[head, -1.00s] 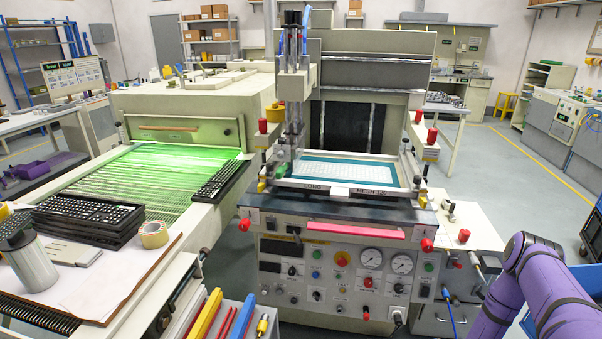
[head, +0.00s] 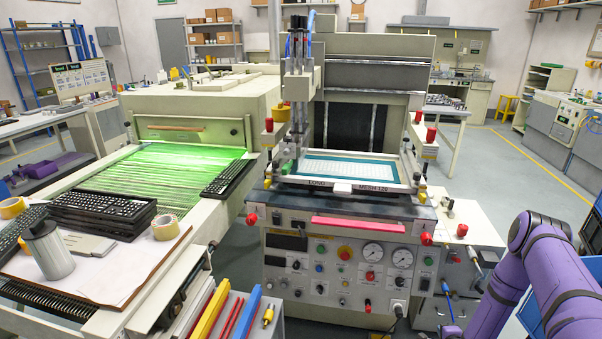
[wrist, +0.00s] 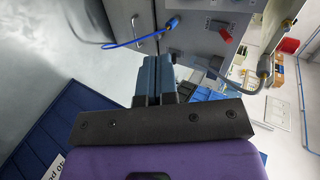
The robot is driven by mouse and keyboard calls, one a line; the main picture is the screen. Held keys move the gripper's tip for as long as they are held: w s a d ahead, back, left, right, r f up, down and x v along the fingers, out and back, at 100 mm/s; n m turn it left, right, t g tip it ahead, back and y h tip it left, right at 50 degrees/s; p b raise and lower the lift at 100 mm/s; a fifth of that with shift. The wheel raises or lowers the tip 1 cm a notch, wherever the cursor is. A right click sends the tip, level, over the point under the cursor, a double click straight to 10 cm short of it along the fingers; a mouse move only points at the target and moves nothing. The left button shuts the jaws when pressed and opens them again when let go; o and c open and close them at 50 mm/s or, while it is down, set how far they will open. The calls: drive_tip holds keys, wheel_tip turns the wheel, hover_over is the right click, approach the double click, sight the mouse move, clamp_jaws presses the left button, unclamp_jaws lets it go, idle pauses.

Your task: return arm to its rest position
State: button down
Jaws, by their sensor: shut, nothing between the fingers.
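My purple arm (head: 535,265) is folded at the lower right of the head view, right of the printing machine. My gripper (wrist: 153,80) shows in the wrist view with its two dark fingers together and nothing between them. It points toward the machine's side and a grey cabinet, apart from both. In the head view the gripper is out of sight.
The printing machine (head: 345,240) stands in the middle, with a screen frame (head: 345,175) on it. A conveyor (head: 150,185) with green light is at left. A blue cable (wrist: 130,43) hangs near my gripper. A blue bin (wrist: 40,130) is at lower left in the wrist view.

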drive_tip(key=w+r+n+g, duration=0.1)
drive_tip(key=w+r+n, duration=0.35)
drive_tip(key=r, duration=0.75)
drive_tip(key=w+r+n+g, duration=0.1)
drive_tip(key=w+r, duration=0.6)
drive_tip(key=r, duration=0.6)
drive_tip(key=s+a+r+n+g, duration=0.1)
drive_tip(key=a+r+n, duration=0.15)
drive_tip(key=r, duration=0.95)
drive_tip(key=s+a+r+n, duration=0.2)
drive_tip(key=a+r, duration=0.2)
drive_tip(key=r, duration=0.7)
drive_tip(key=s+a+r+n+g+y, duration=0.15)
drive_tip(key=s+a+r, duration=0.25)
drive_tip(key=s+r, duration=0.4)
drive_tip(key=s+a+r+n+h, duration=0.1)
drive_tip(key=s+a+r+n, duration=0.25)
drive_tip(key=s+r, duration=0.5)
drive_tip(key=s+a+r+n+g+y, duration=0.1)
drive_tip(key=s+a+r+n, duration=0.1)
drive_tip(key=s, duration=0.9)
drive_tip(key=s+a+r+n+g, duration=0.1)
drive_tip(key=s+a+r, duration=0.3)
drive_tip(key=s, duration=0.7)
drive_tip(key=shift+s+a+r+n+y, duration=0.3)
drive_tip(key=shift+r+n, duration=0.2)
drive_tip(key=shift+r, duration=0.25)
drive_tip(key=shift+d, duration=0.1)
